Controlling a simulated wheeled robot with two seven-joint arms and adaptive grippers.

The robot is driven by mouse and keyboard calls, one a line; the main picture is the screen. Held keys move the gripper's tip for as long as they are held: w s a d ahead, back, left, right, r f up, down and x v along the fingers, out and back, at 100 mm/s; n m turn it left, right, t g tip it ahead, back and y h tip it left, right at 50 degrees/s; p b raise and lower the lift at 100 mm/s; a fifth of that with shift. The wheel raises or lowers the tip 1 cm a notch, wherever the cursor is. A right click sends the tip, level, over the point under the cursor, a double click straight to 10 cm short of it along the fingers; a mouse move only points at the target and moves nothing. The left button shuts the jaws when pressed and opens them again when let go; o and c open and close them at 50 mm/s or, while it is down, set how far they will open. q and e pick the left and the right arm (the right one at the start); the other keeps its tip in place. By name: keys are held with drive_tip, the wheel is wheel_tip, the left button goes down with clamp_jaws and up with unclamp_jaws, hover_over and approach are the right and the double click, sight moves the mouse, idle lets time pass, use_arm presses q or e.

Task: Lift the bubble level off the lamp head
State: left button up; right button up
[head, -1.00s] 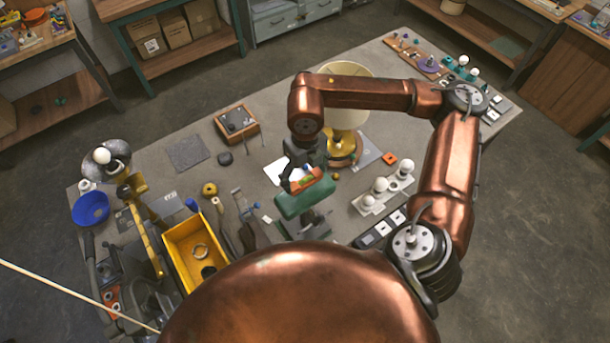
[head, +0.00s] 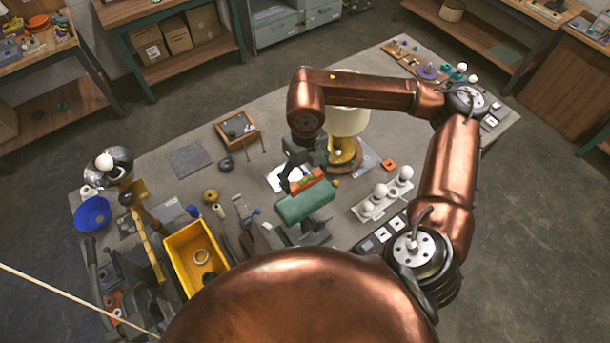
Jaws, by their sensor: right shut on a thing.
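The bubble level (head: 314,177), a small orange-red block with a bit of green on it, is in my right gripper (head: 293,183) near the middle of the head view. The gripper is shut on the level, and its fingers partly hide it. The green lamp head (head: 306,204) is held level in a dark stand just below it in the picture. I cannot tell whether a narrow gap separates the level from the lamp head. My left gripper is not in view.
A brass lamp with a cream shade (head: 349,121) stands behind my right wrist. A white bulb tray (head: 384,200) is at right. A yellow bin (head: 178,257) and several tools lie at left.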

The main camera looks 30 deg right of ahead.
sight(306, 178)
drive_tip(key=shift+r+p, duration=0.65)
drive_tip(key=shift+r, duration=1.4)
drive_tip(key=shift+d, duration=0.1)
